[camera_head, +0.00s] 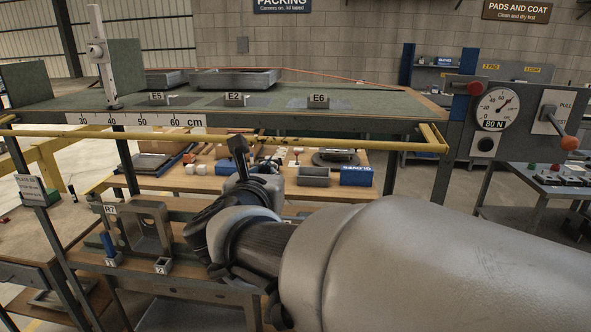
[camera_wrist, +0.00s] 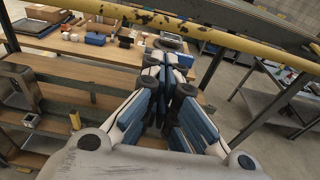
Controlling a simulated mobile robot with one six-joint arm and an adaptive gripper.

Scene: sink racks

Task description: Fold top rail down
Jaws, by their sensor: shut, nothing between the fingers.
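The top rail (camera_head: 340,144) is a long yellow bar with worn paint. It runs level across the front of the upper shelf, just below the shelf edge. A short yellow side arm (camera_head: 433,137) joins its right end to the frame. The rail also crosses the top of the wrist view (camera_wrist: 200,36). My gripper (camera_head: 238,145) is shut and empty, its fingers pointing up beside the rail near its middle. In the wrist view, the closed fingertips (camera_wrist: 167,55) lie just below the rail in the picture. I cannot tell whether they touch it.
The upper shelf (camera_head: 385,110) holds grey trays and labelled blocks. Below, a grey bracket (camera_head: 150,228) stands on the lower rack. A wooden table (camera_head: 330,189) with boxes is behind. A post (camera_wrist: 211,68) rises right of my fingers.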

